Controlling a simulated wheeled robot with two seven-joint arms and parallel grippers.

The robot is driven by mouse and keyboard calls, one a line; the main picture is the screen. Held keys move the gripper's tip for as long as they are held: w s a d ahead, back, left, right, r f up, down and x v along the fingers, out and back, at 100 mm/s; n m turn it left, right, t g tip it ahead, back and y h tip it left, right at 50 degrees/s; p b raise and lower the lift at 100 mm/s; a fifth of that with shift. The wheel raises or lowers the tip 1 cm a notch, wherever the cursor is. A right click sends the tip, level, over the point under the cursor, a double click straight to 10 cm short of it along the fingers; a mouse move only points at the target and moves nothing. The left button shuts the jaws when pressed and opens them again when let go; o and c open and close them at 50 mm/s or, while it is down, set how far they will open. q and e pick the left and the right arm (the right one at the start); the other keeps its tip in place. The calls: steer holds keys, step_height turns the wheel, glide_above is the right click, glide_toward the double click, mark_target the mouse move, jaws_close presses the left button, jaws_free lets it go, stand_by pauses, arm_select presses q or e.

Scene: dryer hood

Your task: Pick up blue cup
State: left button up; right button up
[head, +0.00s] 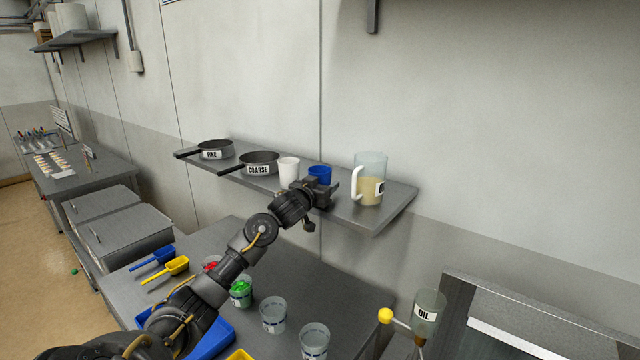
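The blue cup (320,172) stands on the wall shelf (388,213), between a white cup (289,170) and a clear jug (370,175). Its rim and upper side show; its lower part is hidden behind my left gripper. My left gripper (321,186) is at the near side of the blue cup, its fingers spread apart. I cannot tell whether the fingers touch the cup. My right gripper is not in view.
Two black pans labelled FINE (214,150) and COARSE (260,163) sit farther left on the shelf. Below are a table with yellow (172,268) and blue (152,262) scoops and several clear cups. An OIL container (428,310) stands at lower right.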

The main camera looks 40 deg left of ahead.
mark_target(324, 173)
arm_select(q)
steer(key=c, duration=0.4)
steer(key=shift+r+b, duration=0.5)
steer(key=shift+b, duration=0.1)
steer(key=r+b, duration=0.1)
steer(key=r, duration=0.1)
steer(key=shift+s+d+r+b, duration=0.15)
steer(key=shift+d+r+b, duration=0.2)
steer(key=shift+r, duration=0.05)
steer(key=s+d+r, duration=0.2)
steer(key=d+r, duration=0.1)
steer(key=d, duration=0.1)
steer(key=s+d+r, duration=0.1)
steer(key=d+r, duration=0.2)
steer(key=d, duration=0.1)
steer(key=s+d+r, duration=0.2)
steer(key=d+r, duration=0.1)
steer(key=d, duration=0.1)
steer(key=shift+s+r, duration=0.15)
steer(key=shift+s, duration=0.2)
